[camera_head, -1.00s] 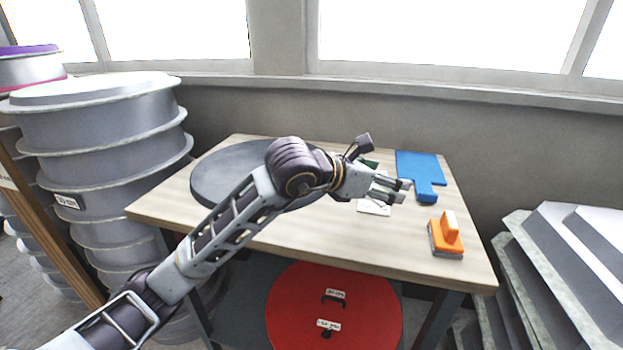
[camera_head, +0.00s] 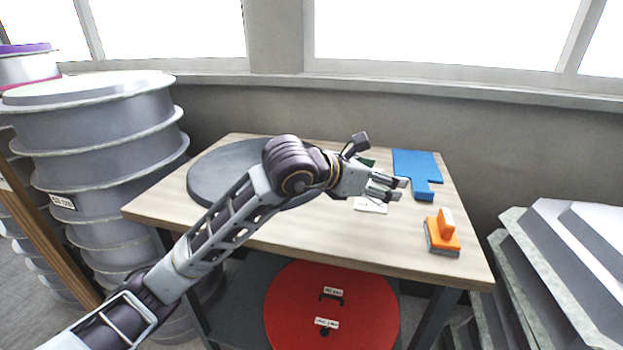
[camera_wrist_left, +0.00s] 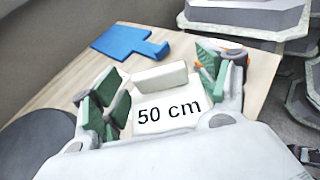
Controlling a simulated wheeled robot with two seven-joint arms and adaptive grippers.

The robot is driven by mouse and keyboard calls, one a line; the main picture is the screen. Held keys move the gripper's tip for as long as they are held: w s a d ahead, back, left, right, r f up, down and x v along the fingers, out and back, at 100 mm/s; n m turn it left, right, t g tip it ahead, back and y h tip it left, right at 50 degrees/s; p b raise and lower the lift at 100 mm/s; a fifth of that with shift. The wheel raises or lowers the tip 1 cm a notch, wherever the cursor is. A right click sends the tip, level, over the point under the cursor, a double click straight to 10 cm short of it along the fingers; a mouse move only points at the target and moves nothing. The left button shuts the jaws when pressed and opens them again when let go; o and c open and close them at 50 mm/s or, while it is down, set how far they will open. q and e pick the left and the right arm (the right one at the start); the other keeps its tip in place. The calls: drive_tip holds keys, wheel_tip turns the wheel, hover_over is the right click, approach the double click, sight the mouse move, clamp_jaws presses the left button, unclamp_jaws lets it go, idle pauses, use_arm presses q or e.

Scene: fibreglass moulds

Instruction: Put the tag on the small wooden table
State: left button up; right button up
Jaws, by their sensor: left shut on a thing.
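The white tag (camera_wrist_left: 165,112), marked "50 cm", has a raised upright fin at its far side. My left gripper (camera_wrist_left: 160,85) is shut on the tag, with green finger pads on both sides of it. In the head view the tag (camera_head: 370,206) shows just below the left gripper (camera_head: 393,189), low over the table top. I cannot tell whether it touches the surface. The small wooden table (camera_head: 310,232) has a light wood top and dark legs.
A dark grey disc (camera_head: 215,178) lies on the table's left, partly behind my arm. A blue flat tool (camera_head: 417,165) and an orange-handled brush (camera_head: 441,236) lie on the right. A red disc (camera_head: 300,312) rests below. Grey moulds (camera_head: 100,150) stand left, others (camera_head: 570,260) right.

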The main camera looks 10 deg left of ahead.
use_arm(q)
drive_tip(key=shift+f, duration=0.1)
hover_over(371, 227)
drive_tip(key=shift+f, duration=3.05)
use_arm(e)
drive_tip(key=shift+w+a+r, duration=0.1)
drive_tip(key=shift+w+a, duration=0.05)
drive_tip(key=shift+w, duration=0.2)
drive_tip(key=shift+s, duration=0.15)
use_arm(q)
drive_tip(key=shift+f, duration=0.55)
wheel_tip(371, 227, down, 2)
drive_tip(key=shift+f+b, duration=0.2)
drive_tip(key=shift+b, duration=0.1)
drive_tip(key=shift+f, duration=0.1)
use_arm(e)
drive_tip(key=shift+w+a+r, duration=0.15)
drive_tip(key=shift+w+a, duration=0.2)
drive_tip(key=shift+w, duration=0.2)
use_arm(q)
drive_tip(key=shift+f, duration=0.15)
